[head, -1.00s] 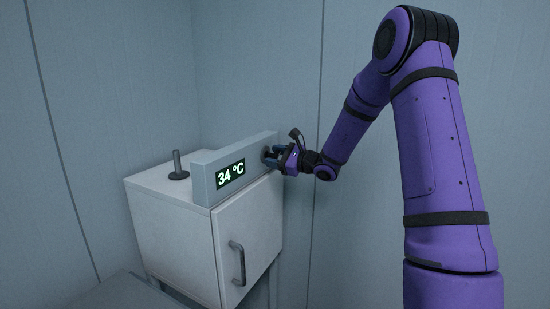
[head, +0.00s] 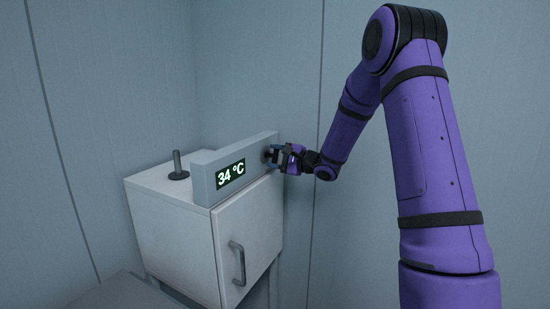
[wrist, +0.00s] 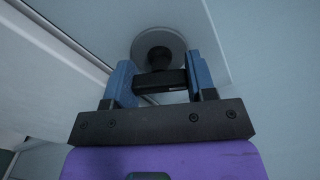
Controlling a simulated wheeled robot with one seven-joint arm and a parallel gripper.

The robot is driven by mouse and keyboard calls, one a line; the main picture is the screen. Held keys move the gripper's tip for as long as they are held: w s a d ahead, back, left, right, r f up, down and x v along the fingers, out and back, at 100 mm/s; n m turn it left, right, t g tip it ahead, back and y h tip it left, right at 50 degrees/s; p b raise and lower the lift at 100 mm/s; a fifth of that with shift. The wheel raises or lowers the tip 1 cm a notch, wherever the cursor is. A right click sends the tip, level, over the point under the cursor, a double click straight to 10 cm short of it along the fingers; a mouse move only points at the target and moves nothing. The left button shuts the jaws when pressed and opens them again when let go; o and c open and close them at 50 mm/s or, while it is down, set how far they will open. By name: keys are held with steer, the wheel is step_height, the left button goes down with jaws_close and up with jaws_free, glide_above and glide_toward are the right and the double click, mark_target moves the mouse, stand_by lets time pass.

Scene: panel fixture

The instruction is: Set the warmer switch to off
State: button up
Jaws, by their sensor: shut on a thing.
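The warmer switch is a round grey disc with a dark knob, at the right end of the display panel; in the head view its disc (head: 266,155) is partly covered by my gripper. In the wrist view the disc (wrist: 160,47) is clear and the dark bar-shaped knob (wrist: 160,81) lies between the two blue fingers. My gripper (head: 276,155) is shut on the knob, with one finger at each side in the wrist view (wrist: 161,78). The panel's display (head: 230,174) reads 34 °C.
The panel stands on a white cabinet (head: 170,235) with a grey door handle (head: 238,262). A short dark post (head: 177,165) on a round base stands on the cabinet top. Grey walls (head: 100,80) close in behind and at the side.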

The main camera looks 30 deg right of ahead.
steer(key=shift+n, duration=2.3)
steer(key=shift+f, duration=0.1)
steer(key=o, duration=0.9)
steer(key=shift+o, duration=0.2)
steer(key=shift+s+d, duration=0.1)
steer(key=shift+s, duration=0.05)
steer(key=v, duration=1)
steer(key=shift+s+d, duration=0.15)
steer(key=shift+s, duration=0.05)
